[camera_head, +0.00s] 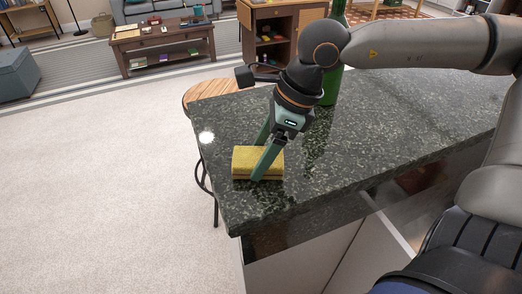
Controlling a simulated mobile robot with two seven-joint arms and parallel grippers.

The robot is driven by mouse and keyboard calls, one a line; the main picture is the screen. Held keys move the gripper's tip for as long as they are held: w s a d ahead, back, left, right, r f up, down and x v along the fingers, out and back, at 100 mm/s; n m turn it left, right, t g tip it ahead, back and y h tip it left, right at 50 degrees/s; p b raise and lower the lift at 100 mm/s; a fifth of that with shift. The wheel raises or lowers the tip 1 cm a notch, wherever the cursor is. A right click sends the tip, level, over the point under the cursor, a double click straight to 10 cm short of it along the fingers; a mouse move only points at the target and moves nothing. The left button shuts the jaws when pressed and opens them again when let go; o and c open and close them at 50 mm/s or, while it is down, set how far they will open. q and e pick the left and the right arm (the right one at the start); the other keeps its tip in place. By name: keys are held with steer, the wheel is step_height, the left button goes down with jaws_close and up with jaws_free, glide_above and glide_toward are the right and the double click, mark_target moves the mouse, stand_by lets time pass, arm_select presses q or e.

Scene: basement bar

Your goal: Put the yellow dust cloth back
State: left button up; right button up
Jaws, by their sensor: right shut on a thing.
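The yellow dust cloth (243,163) is a folded yellow block near the left end of the dark green stone counter (365,128). My right gripper (262,160) reaches down over it with a finger on either side and is shut on it. The near finger covers part of the cloth's front. The cloth appears to be at the counter top; I cannot tell whether it touches the surface. My left gripper does not show in the view.
A green bottle (331,86) stands on the counter behind my right arm. A round wooden stool (205,93) stands beyond the counter's far edge. A coffee table (163,45) stands further back on the left. Much of the counter right of the cloth is bare.

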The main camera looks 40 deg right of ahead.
steer(key=shift+f, duration=0.1)
steer(key=shift+f+b, duration=0.1)
steer(key=shift+b, duration=0.2)
steer(key=o, duration=1.2)
steer(key=shift+r+p, duration=0.4)
steer(key=shift+p, duration=0.05)
steer(key=v, duration=1.1)
steer(key=shift+s+d+r, duration=0.1)
steer(key=shift+r, duration=0.2)
